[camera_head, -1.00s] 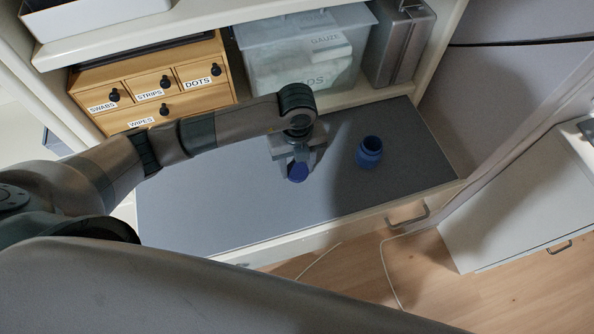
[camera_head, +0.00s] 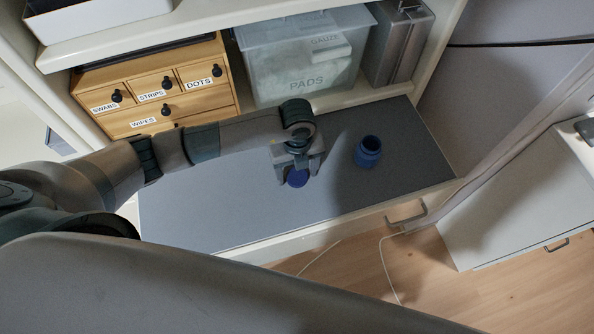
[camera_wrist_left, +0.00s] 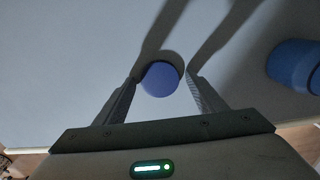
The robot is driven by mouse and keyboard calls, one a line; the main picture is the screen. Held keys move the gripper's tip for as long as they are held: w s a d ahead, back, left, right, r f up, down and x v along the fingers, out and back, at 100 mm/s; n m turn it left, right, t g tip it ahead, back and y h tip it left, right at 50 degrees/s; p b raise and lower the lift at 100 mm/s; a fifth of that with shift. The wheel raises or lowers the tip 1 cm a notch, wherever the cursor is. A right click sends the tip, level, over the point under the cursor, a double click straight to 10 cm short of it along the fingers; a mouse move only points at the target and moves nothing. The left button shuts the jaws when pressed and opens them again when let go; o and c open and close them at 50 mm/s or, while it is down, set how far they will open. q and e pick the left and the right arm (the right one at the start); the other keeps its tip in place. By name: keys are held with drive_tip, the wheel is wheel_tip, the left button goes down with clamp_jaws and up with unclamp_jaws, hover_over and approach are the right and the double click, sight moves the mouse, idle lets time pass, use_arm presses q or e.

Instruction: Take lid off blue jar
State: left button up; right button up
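The blue jar (camera_head: 368,152) stands upright on the grey counter mat, with its mouth open and no lid on it. It also shows at the right edge of the left wrist view (camera_wrist_left: 297,66). The round blue lid (camera_head: 297,178) is apart from the jar, to its left, and appears to lie on the mat. My left gripper (camera_head: 298,177) is low over the mat, its fingers spread on both sides of the lid. The left wrist view shows the lid (camera_wrist_left: 160,79) between the fingertips with a small gap on each side. My right gripper is not in view.
A wooden drawer box (camera_head: 160,90), a clear bin of pads (camera_head: 300,85) and a grey metal case (camera_head: 398,45) stand behind the mat (camera_head: 240,215). A shelf overhangs the back. The mat's front and right parts are clear.

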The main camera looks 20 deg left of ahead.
sight(297, 176)
use_arm(q)
drive_tip(key=shift+r, duration=0.65)
wheel_tip(297, 176, up, 11)
drive_tip(key=b, duration=0.3)
idle(0.6)
